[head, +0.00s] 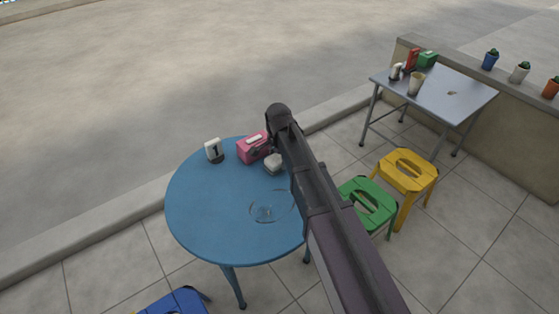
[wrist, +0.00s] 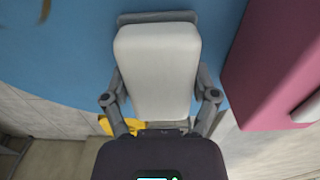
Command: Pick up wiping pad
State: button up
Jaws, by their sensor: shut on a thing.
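The wiping pad (wrist: 157,65) is a pale grey-white block with a darker grey layer along its far edge. In the wrist view it sits between the two fingers of my gripper (wrist: 160,98), which press on its left and right sides. In the head view the pad (head: 274,164) shows at the back right of the round blue table (head: 215,215), beside a pink box. My arm hides the gripper in that view. I cannot tell whether the pad touches the tabletop.
The pink box (head: 253,147) is close to the pad; the wrist view shows it at right (wrist: 275,65). Green (head: 368,203) and yellow (head: 407,170) stools stand at right.

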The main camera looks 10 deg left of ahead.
aim_at(278, 157)
jog(key=shift+r+p, duration=0.6)
jog(key=shift+r, duration=0.2)
jog(key=shift+r+p, duration=0.8)
jog(key=s, duration=1)
jog(key=s+r+p, duration=0.1)
jog(key=s, duration=0.5)
jog(key=shift+r, duration=0.1)
jog(key=o, duration=0.6)
jog(key=c, duration=0.5)
